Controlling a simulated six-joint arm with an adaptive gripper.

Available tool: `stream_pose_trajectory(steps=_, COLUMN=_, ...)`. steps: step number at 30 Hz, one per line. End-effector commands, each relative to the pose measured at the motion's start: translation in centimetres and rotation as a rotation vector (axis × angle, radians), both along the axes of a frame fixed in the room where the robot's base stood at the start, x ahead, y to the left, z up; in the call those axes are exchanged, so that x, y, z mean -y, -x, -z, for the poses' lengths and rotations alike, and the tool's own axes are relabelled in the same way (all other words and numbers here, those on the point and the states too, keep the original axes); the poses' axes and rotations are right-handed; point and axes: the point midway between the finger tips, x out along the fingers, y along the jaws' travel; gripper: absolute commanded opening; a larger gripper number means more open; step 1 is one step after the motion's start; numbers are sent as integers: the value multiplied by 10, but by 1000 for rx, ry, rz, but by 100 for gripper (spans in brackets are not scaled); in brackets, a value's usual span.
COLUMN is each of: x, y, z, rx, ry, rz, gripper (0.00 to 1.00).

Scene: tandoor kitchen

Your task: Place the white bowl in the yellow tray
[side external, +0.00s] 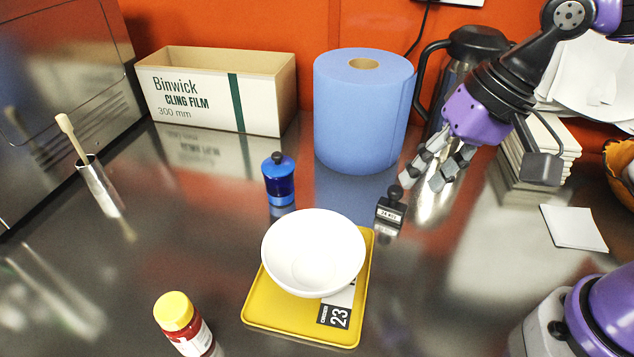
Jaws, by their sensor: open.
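The white bowl (313,253) sits upright on the yellow tray (278,310) in the lower middle of the side external view. It covers much of the tray's upper part and hides that part of its surface. A label with "23" shows on the tray at the bowl's lower right. My gripper (420,183) is open and empty, up and to the right of the bowl and apart from it. Its fingers point down and left, near a small black stamp-like object (390,213). I cannot tell whether they touch it.
A blue paper roll (362,115), a dark jug (462,70) and a cling film box (215,90) stand at the back. A blue shaker (279,182) stands behind the bowl. A yellow-capped bottle (181,322) stands front left. Steel counter is free left of the tray.

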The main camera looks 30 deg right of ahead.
Motion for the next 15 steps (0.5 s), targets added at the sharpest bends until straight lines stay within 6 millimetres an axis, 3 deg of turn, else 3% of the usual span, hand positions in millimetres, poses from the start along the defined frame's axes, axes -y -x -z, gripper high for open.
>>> stream_pose_trajectory(steps=3, x=43, y=11, z=-13, rx=149, ry=142, rz=-87, gripper=41)
stream_pose_trajectory(steps=7, x=80, y=27, z=-19, rx=244, ry=296, rz=-178, gripper=41)
stream_pose_trajectory(steps=10, x=96, y=36, z=-20, rx=273, ry=369, rz=-221, gripper=41)
stream_pose_trajectory(steps=15, x=102, y=39, z=-20, rx=280, ry=398, rz=-243, gripper=41)
